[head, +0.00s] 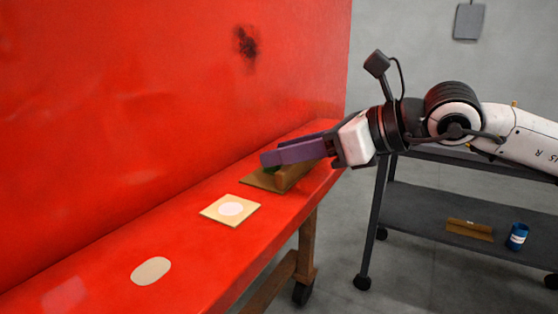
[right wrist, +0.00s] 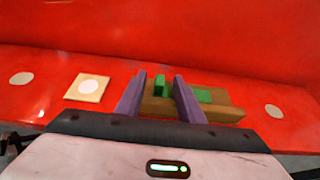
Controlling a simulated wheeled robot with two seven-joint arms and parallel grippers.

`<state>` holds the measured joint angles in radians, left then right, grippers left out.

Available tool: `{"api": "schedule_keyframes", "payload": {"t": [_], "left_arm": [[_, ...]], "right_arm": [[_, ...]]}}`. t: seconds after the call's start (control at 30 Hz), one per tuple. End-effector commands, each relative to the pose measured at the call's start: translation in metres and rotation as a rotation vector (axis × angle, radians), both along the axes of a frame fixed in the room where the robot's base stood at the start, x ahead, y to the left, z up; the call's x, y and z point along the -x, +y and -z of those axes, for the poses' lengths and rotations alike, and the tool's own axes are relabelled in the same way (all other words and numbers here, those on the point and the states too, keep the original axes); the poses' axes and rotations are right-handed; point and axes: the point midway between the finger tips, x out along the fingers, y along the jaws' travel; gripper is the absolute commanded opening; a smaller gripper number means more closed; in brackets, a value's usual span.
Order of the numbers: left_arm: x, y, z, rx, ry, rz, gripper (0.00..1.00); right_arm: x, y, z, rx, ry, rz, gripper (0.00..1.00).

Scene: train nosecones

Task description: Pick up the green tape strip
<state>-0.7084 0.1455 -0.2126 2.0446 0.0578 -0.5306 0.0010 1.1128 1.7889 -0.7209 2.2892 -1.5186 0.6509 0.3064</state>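A brown block (right wrist: 222,107) lies on the red ledge; its end also shows in the head view (head: 262,180). In the right wrist view a small upright green piece (right wrist: 159,86) stands on it, and a flat green patch (right wrist: 204,95) lies further right. I cannot tell whether the two are one tape strip. My right gripper (right wrist: 159,75), with purple fingers, is open. The upright green piece shows between its fingers, with gaps on both sides; the right finger hides part of the block. In the head view this gripper (head: 264,161) covers most of the green. My left gripper is not in view.
A tan square with a white disc (head: 231,209) and a beige oval patch (head: 151,271) lie on the red ledge (head: 190,270). A tall red wall (head: 130,110) rises behind. A dark cart (head: 440,205) at the right holds a blue can (head: 517,236) and a brown piece (head: 469,230).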

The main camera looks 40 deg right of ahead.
Motion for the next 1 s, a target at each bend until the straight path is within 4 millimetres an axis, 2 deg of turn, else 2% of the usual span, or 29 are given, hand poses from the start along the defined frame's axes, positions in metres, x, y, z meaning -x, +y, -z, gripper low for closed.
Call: {"api": "schedule_keyframes", "payload": {"t": [0.3,0.57,0.6,0.8,1.0], "left_arm": [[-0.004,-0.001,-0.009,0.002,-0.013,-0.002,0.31],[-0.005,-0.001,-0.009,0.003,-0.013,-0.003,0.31],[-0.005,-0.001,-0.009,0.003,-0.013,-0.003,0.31],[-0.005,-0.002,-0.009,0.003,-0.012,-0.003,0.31],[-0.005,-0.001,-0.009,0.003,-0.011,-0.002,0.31]], "right_arm": [[-0.033,0.015,0.014,-0.003,0.000,-0.002,0.34],[-0.036,0.015,0.016,-0.002,0.001,0.001,0.34],[-0.036,0.015,0.016,-0.002,0.001,0.001,0.33],[-0.035,0.015,0.016,-0.001,0.000,0.000,0.00],[-0.035,0.015,0.016,-0.001,0.000,0.000,0.00]]}}
